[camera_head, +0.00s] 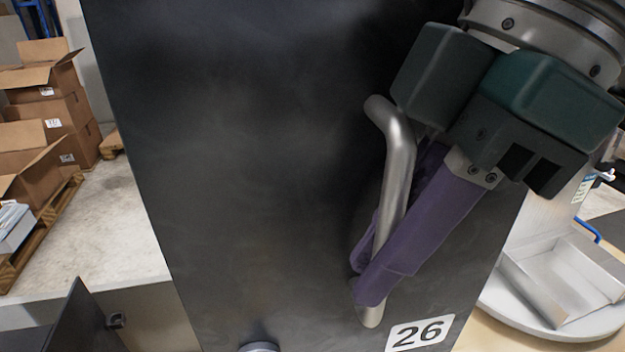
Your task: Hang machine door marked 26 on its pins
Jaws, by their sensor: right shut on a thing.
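The dark machine door (250,150) fills the middle of the head view. It carries a white label marked 26 (419,333) near its lower right. A metal bar handle (398,165) stands out from its face. My right gripper (372,280) comes in from the upper right, and its purple fingers are shut on the handle, one on each side of it. A round grey piece (260,347) shows on the door at the bottom edge. The pins are not in view. My left gripper is not in view.
Open cardboard boxes (40,110) stand on a wooden pallet (38,235) at the left. Another dark panel (82,318) is at the lower left. A metal tray (565,275) sits on a round white surface (590,328) at the right. Bare floor (122,215) lies left of the door.

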